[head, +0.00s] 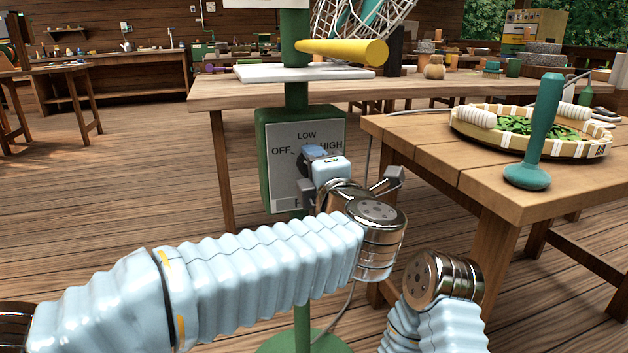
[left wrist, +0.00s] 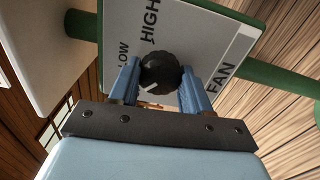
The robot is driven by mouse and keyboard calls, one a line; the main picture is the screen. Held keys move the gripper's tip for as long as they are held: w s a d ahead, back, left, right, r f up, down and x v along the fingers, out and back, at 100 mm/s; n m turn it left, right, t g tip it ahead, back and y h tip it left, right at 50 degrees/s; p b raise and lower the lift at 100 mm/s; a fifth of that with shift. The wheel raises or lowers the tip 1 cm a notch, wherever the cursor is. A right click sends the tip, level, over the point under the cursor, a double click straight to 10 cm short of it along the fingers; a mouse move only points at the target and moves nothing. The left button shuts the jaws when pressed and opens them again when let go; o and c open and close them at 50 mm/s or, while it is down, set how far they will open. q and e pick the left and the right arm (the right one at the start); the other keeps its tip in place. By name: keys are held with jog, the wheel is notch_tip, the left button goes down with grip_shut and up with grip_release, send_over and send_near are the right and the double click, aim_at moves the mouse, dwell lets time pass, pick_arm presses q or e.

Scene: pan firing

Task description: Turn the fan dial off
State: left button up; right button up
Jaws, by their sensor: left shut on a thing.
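The fan dial (left wrist: 160,73) is a black ribbed knob on a white panel (head: 286,185) fixed to a green box (head: 264,160) on the fan's post. The panel reads OFF at left, LOW on top and HIGH at right. My left gripper (left wrist: 160,84) is shut on the dial, one blue finger on each side. The dial's white mark points down and left in the left wrist view, on the OFF side of LOW; OFF itself is hidden there. In the head view my left gripper (head: 318,155) covers the dial. My right gripper is out of view.
A wooden table (head: 425,140) at right carries a woven tray (head: 590,150) of green leaves and a teal pestle-like tool (head: 545,120). A longer table (head: 215,95) stands behind the fan post. A yellow bar (head: 345,50) juts from the post above. The floor at left is clear.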

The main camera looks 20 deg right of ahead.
pick_arm(q)
jog(key=shift+f+n+b, duration=0.15)
jog(key=shift+n+b, duration=0.5)
jog(key=shift+n, duration=0.45)
jog(key=o, duration=1.1)
jog(key=shift+c, duration=0.2)
jog(key=shift+s, duration=0.1)
jog(key=s, duration=1.3)
jog(key=shift+s+d+p, duration=0.25)
jog(key=shift+s+p, duration=0.1)
